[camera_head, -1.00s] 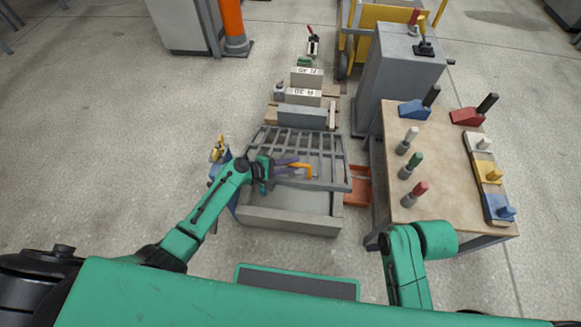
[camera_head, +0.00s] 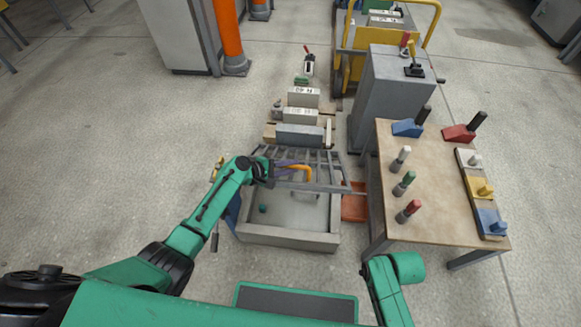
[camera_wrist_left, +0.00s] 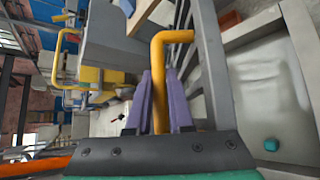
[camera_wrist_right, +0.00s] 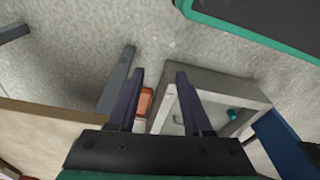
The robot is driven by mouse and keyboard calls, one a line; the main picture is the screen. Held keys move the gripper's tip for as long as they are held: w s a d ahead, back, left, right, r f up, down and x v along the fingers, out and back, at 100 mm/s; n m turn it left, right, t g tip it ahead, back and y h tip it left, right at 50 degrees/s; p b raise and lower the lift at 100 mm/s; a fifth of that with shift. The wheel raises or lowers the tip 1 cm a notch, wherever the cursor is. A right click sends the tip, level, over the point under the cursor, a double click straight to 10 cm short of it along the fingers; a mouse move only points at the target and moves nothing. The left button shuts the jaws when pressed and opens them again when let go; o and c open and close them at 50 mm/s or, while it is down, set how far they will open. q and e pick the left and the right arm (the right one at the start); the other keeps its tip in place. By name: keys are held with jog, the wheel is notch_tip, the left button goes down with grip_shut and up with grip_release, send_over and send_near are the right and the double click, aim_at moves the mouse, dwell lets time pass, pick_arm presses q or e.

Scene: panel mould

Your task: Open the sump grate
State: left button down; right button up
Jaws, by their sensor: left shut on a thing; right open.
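The grey barred sump grate (camera_head: 318,172) is tilted up over the far part of the concrete sump (camera_head: 290,239). It has an orange handle (camera_head: 299,168) on its near edge. My left gripper (camera_head: 282,169) is shut on this handle; in the left wrist view the purple fingers (camera_wrist_left: 160,100) close around the orange bar. The open sump shows a pale floor with a small teal object (camera_head: 263,208) in it. My right gripper (camera_wrist_right: 160,85) is open and empty over the floor, with the sump beyond its fingers. In the head view its fingers are hidden.
A wooden-topped table (camera_head: 425,170) with several coloured-handled tools stands right of the sump. An orange-red tray (camera_head: 355,206) lies between them. Grey blocks (camera_head: 300,134) stand behind the grate, and a grey cabinet (camera_head: 393,95) stands behind the table. The floor at left is open.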

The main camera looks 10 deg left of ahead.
jog(key=shift+d, duration=0.1)
jog(key=c, duration=0.7)
jog(key=shift+w+d+f+n+h, duration=0.1)
jog(key=shift+w+d+n+h, duration=0.15)
jog(key=shift+n+h, duration=0.35)
grip_shut()
jog(key=w+a+r+n+t+h, duration=0.1)
jog(key=w+r+n+t+h, duration=0.15)
jog(key=n, duration=0.45)
jog(key=w+r+n+t+h, duration=0.1)
jog(key=w+n+t+h, duration=0.2)
jog(key=n, duration=0.5)
jog(key=w+a+r+n+t+y, duration=0.1)
jog(key=a+r+n+t+y, duration=0.15)
jog(key=a+n, duration=0.65)
jog(key=a+r+n+t+y, duration=0.1)
jog(key=a+n+t+y, duration=0.3)
jog(key=a+n, duration=0.45)
jog(key=w, duration=1.1)
jog(key=shift+w+d+f, duration=0.15)
jog(key=shift+d+f, duration=0.05)
jog(key=shift+f, duration=0.05)
